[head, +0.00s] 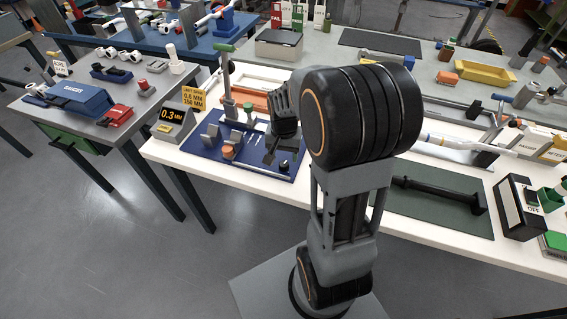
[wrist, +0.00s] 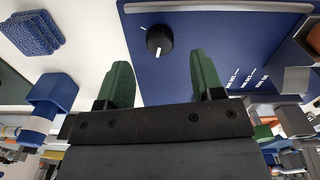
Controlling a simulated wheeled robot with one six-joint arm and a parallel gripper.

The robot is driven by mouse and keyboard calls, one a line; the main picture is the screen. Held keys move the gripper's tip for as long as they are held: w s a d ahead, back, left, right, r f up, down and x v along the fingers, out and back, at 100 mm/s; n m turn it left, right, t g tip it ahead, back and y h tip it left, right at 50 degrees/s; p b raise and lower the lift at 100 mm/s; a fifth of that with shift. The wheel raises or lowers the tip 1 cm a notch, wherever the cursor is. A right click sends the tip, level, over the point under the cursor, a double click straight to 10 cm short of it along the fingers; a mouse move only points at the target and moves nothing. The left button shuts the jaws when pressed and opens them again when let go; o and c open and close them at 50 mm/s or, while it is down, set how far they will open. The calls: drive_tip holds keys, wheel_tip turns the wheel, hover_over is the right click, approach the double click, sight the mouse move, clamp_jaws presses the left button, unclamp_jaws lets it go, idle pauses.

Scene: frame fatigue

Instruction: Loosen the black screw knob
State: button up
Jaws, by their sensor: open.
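The black screw knob (wrist: 160,40) has a white pointer line and sits on a blue plate (wrist: 200,25). In the head view the knob (head: 284,166) is small, near the plate's front right corner. My gripper (wrist: 163,72) is open, with green pads on its two fingers. In the wrist view the knob shows between and just past the fingertips, nothing held. In the head view my gripper (head: 271,150) is over the right part of the blue plate (head: 207,149); its fingertips are small and dark there. I cannot tell its height above the knob.
A display reading 0.3 MM (head: 172,115) and a yellow sign (head: 194,97) stand left of the plate. An upright post with a green handle (head: 226,75) rises behind it. A green mat (head: 435,210) with a black bar lies to the right. A blue textured cloth (wrist: 34,33) shows in the wrist view.

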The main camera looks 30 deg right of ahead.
sight(284, 164)
drive_tip(key=shift+f, duration=2.3)
drive_tip(key=c, duration=0.9)
drive_tip(key=shift+n, duration=1.5)
drive_tip(key=o, duration=0.9)
drive_tip(key=shift+r, duration=0.1)
wheel_tip(284, 164, up, 14)
drive_tip(key=p, duration=0.1)
drive_tip(key=shift+f, duration=0.2)
